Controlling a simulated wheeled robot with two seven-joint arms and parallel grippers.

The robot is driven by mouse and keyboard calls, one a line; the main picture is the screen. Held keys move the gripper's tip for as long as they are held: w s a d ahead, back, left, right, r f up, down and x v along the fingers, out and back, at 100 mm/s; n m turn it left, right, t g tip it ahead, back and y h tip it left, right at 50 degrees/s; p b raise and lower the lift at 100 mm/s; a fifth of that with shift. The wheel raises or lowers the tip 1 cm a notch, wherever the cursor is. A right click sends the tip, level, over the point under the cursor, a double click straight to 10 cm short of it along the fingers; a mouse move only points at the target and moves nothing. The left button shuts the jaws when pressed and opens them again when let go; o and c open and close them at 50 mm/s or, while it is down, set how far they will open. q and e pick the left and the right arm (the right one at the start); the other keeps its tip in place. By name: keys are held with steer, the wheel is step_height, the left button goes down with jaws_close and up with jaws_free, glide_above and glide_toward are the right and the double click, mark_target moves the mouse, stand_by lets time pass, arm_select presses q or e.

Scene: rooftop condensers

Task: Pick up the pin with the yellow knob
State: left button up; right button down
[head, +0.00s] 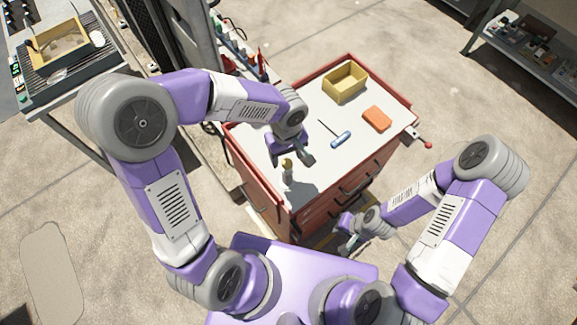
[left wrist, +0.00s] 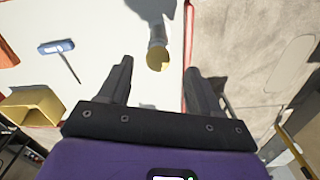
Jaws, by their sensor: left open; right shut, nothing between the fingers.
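The pin with the yellow knob (head: 287,170) stands near the front left edge of the red cart's white top (head: 312,108). In the left wrist view, its yellow knob (left wrist: 158,58) and grey shaft lie between the lines of my fingers. My left gripper (head: 291,158) is open and empty, just above and close to the pin. It also shows in the left wrist view (left wrist: 160,68). The exact gap between fingers and knob cannot be told. My right gripper (head: 345,240) is shut and empty, low in front of the cart.
Tools stand in a rack (head: 240,55) behind the cart's left side. A shelf (head: 535,50) stands at the right. Concrete floor is clear right of the cart.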

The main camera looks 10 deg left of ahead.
mark_target(287, 161)
arm_select(q)
step_height(287, 161, down, 5)
steer(key=shift+w, duration=0.15)
jaws_close()
stand_by(0.4)
